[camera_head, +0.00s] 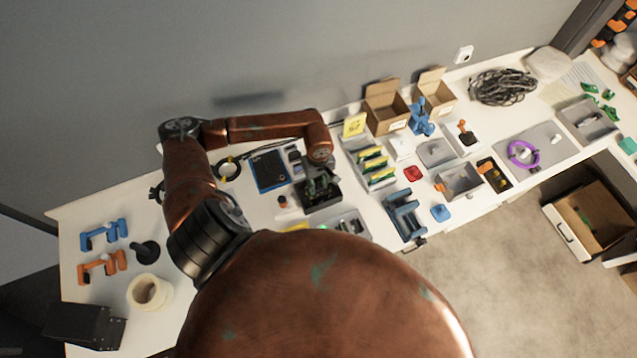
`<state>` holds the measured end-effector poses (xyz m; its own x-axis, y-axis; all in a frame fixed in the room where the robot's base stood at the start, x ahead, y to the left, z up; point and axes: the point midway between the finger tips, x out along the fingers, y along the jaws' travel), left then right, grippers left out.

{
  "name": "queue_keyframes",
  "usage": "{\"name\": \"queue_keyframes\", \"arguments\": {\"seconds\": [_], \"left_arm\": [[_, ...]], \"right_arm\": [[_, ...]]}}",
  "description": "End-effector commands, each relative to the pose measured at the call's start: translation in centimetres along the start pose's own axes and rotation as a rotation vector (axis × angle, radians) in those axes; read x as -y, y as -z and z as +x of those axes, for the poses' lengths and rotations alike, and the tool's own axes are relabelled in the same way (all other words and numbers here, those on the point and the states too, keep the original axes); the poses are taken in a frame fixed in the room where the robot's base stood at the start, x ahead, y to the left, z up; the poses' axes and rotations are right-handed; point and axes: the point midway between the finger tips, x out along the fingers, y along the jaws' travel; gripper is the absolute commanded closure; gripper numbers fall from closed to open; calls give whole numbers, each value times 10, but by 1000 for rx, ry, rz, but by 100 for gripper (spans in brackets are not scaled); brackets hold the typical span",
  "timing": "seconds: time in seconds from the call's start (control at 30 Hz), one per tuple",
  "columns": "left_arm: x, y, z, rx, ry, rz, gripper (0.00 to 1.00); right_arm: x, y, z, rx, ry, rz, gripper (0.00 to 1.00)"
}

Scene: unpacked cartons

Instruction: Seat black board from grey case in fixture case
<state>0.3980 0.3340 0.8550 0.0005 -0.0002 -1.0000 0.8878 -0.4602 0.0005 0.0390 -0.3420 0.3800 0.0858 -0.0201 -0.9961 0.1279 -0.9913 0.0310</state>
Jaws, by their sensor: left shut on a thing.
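My left gripper (321,187) points down at a black open-topped case (324,207) near the middle of the table. It is shut on a small dark thing, most likely the black board. The board's outline is lost against the dark gripper and case, so I cannot tell whether it touches the case. A grey case (343,217) with small parts in it lies just in front, partly hidden by my arm. I cannot tell for sure which case is the fixture case. My right gripper is not in view.
A blue-black panel (270,171) lies left of the black case. A grey rack (357,154) with yellow-green boards stands to the right. Open cartons (386,117) stand behind. A blue holder (403,217) is at the front edge. My arm hides much of the front left table.

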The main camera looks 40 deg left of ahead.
Motion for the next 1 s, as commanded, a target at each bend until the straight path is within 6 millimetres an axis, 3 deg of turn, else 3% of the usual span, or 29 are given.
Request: {"name": "queue_keyframes", "arguments": {"seconds": [1.0], "left_arm": [[0, 0, 30, -1, 1, 0, 100]], "right_arm": [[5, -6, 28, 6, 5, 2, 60]]}}
